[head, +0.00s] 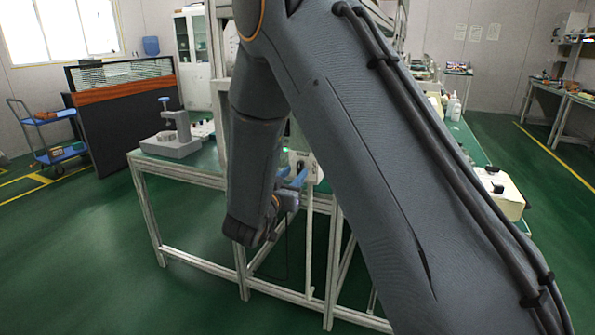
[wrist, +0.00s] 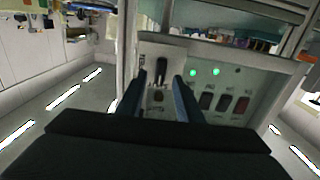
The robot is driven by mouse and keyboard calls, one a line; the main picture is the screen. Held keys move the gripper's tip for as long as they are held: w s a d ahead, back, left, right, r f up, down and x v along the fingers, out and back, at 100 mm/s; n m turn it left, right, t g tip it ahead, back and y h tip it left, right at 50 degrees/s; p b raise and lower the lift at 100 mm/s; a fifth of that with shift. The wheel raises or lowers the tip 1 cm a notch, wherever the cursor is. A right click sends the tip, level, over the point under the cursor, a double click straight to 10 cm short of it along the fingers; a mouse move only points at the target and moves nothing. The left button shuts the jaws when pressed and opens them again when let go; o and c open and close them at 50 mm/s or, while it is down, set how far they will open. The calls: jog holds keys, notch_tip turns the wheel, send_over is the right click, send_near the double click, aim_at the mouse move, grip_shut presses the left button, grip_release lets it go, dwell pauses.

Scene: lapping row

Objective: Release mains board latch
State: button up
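The mains board (wrist: 262,80) is a pale panel ahead of my gripper in the wrist view, with two lit green lamps and several dark switches. A dark upright lever (wrist: 161,70), which looks like the latch, is on its left part. My gripper (wrist: 160,80) is open, its two blue-grey fingers apart with the lever showing between them. I cannot tell whether either finger touches it. In the head view my gripper (head: 294,180) is beside the board (head: 305,163) at the bench frame, and my arm hides much of the board.
A green-topped bench (head: 180,162) with a white frame carries a grey press-like device (head: 172,140). A dark partition (head: 125,115) and a blue trolley (head: 50,140) stand to the left. Open green floor (head: 90,260) lies at the front left.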

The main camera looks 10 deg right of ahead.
aim_at(299, 169)
jog(key=shift+x, duration=1.6)
